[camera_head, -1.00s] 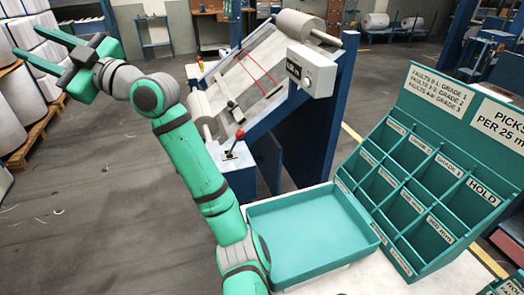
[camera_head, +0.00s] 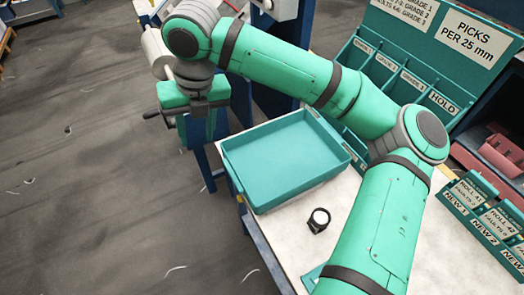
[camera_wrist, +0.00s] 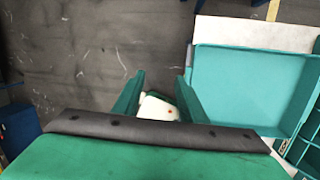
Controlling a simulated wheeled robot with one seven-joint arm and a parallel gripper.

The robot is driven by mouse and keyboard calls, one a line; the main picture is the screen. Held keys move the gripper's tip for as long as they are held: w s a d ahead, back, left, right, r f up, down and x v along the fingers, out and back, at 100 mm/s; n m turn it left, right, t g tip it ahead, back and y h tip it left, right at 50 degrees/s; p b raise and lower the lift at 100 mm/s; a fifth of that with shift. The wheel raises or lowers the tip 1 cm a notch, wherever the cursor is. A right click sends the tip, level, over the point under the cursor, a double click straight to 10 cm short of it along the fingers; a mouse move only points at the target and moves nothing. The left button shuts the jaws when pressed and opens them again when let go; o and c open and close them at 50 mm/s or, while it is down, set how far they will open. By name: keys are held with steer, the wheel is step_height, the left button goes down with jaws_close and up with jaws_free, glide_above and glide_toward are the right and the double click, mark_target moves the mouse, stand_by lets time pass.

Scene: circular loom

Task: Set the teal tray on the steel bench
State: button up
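The teal tray (camera_head: 290,165) is a shallow, empty rectangular tray on a white-topped table (camera_head: 275,230), at its left end. It also shows at the right of the wrist view (camera_wrist: 255,85). My gripper (camera_head: 203,138) hangs beyond the tray's left corner in the head view, clear of it. In the wrist view my gripper's two fingers (camera_wrist: 159,90) stand apart with nothing held between them. A small white thing (camera_wrist: 158,108) shows below, past the gap. I cannot identify a steel bench in the current views.
My arm crosses above the table's right side. A teal pigeonhole rack (camera_head: 395,65) stands behind the tray. A round black-and-white device (camera_head: 319,220) sits in front of it. Labelled holders (camera_head: 485,215) stand at right. A roller machine (camera_head: 155,50) is at upper left. The floor at left is open.

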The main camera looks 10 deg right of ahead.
steer(key=s+d+f+n+g+h, duration=0.1)
steer(key=s+d+f+h, duration=0.15)
steer(key=d, duration=0.45)
glide_above(233, 173)
step_height(233, 173, down, 4)
steer(key=shift+w+d+f, duration=0.1)
steer(key=shift+f, duration=3.15)
jaws_close()
